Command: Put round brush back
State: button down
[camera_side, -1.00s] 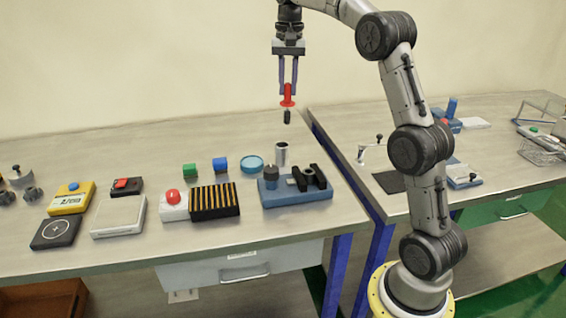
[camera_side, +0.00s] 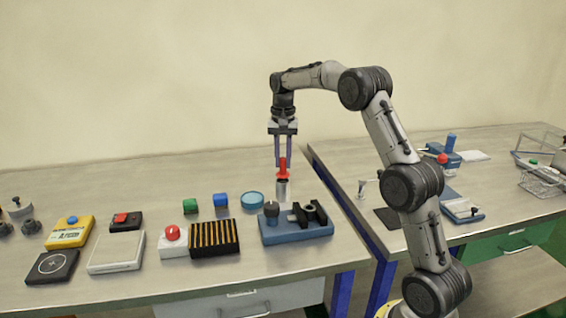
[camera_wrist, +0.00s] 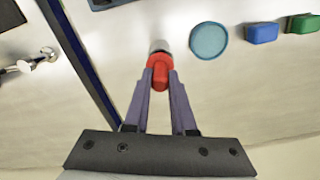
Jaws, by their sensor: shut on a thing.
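The round brush (camera_side: 283,170) has a red handle and stands upright between my fingers. My gripper (camera_side: 281,163) points straight down and is shut on the red handle. The handle also shows in the wrist view (camera_wrist: 160,74) between the fingertips. The metal cup (camera_side: 283,192) is directly below the handle, and the dark brush end is hidden, seemingly inside the cup. In the wrist view the rim of the cup (camera_wrist: 158,45) shows just beyond the handle.
A blue fixture (camera_side: 296,230) with black parts stands in front of the cup. A round teal dish (camera_side: 252,201), a blue block (camera_side: 221,200) and a green block (camera_side: 190,206) lie to the left. The bench behind the cup is clear.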

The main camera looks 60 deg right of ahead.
jog(key=shift+f, duration=0.4)
jog(key=shift+f, duration=0.45)
jog(key=c, duration=0.7)
grip_release()
jog(key=shift+c, duration=0.2)
